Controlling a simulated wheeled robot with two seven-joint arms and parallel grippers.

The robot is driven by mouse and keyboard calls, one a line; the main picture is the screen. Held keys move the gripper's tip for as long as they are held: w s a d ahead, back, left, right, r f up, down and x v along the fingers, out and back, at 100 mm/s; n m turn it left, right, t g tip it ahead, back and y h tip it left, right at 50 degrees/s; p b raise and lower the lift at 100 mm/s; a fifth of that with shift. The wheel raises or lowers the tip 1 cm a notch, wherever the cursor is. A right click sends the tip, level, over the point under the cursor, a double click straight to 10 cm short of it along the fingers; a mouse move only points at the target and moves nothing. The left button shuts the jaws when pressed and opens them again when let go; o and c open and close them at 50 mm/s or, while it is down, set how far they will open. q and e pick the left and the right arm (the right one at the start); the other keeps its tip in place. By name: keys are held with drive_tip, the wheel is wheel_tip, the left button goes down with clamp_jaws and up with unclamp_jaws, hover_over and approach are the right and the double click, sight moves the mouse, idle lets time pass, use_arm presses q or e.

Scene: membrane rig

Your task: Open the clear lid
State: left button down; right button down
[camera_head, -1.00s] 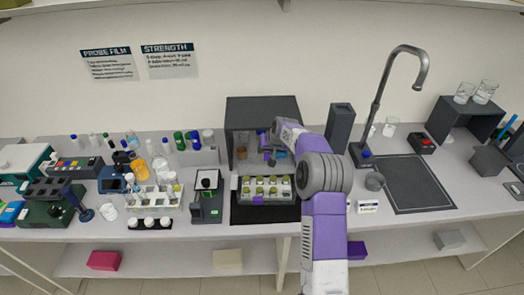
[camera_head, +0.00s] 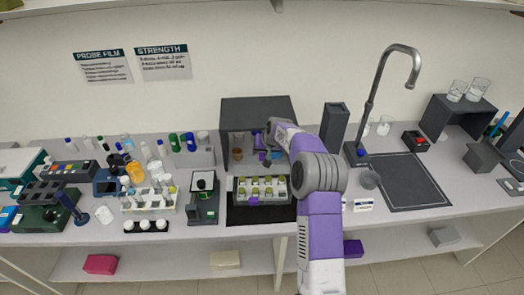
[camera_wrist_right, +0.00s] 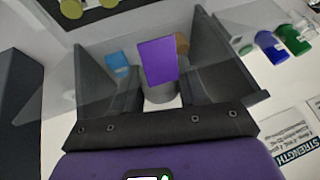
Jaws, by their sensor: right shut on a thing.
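My right gripper (camera_head: 266,140) is at the front of a dark grey box (camera_head: 258,106) on the bench. In the right wrist view its fingers point away from the camera, and a clear sheet, the lid (camera_wrist_right: 50,107), crosses in front of them. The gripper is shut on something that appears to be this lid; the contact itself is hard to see. A purple block (camera_wrist_right: 157,63), a blue piece (camera_wrist_right: 118,65) and a brown jar (camera_wrist_right: 182,42) show beyond the fingers. The jar also shows inside the box in the head view (camera_head: 237,153). My left gripper is out of view.
A rack of vials (camera_head: 261,198) stands on a black mat just in front of the box. A dark tower (camera_head: 335,128) and a tap (camera_head: 370,110) are to the right. Bench space in front is narrow.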

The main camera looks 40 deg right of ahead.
drive_tip(key=shift+a, duration=0.1)
drive_tip(key=c, duration=0.7)
unclamp_jaws()
drive_tip(key=shift+r, duration=0.1)
drive_tip(key=v, duration=0.7)
drive_tip(key=shift+s+r+b, duration=0.15)
drive_tip(key=shift+s+b, duration=0.05)
drive_tip(key=shift+b, duration=0.2)
